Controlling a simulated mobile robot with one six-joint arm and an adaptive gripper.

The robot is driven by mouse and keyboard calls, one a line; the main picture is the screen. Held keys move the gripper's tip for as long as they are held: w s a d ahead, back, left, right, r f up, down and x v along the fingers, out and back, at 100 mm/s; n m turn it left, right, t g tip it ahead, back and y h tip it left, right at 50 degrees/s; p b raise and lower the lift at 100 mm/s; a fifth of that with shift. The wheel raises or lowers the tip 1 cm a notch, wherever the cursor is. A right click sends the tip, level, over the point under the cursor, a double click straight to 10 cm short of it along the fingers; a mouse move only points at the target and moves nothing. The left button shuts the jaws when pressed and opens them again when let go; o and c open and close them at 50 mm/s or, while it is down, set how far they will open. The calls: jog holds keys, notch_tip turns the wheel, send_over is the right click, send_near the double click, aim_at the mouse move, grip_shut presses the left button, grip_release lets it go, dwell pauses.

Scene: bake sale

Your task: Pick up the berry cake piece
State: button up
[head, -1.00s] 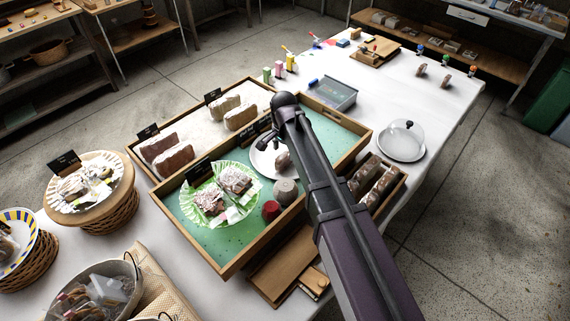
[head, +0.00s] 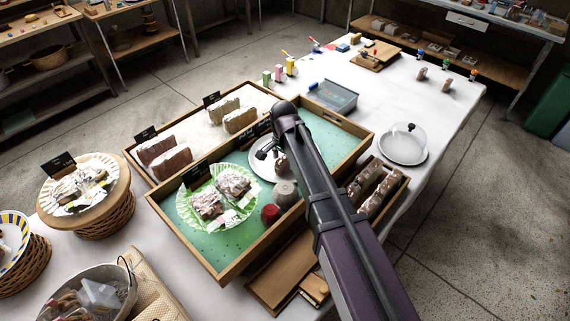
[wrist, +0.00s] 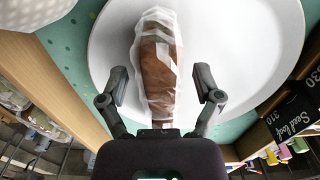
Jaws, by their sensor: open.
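A brown cake piece in clear wrap (wrist: 157,65) lies on a white round plate (wrist: 230,45) in the wrist view. It looks like the berry cake piece, but no berry label on it is readable. In the head view the plate (head: 258,168) stands in the teal-lined wooden tray, and the piece (head: 281,165) is partly hidden by my arm. My gripper (wrist: 161,80) is open, with one finger on each side of the piece's near part and visible gaps between. In the head view my gripper (head: 266,152) is over the plate.
The tray's wooden wall (head: 243,258) surrounds the plate. A black "Seed loaf" sign (wrist: 290,115) shows at right in the wrist view. A glass dome (head: 404,143) stands right of the tray.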

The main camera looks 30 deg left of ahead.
aim_at(284, 157)
jog(key=shift+c, duration=0.2)
jog(key=c, duration=0.8)
jog(key=shift+o, duration=0.2)
jog(key=shift+r, duration=0.1)
notch_tip(284, 157, up, 10)
jog(key=p, duration=1)
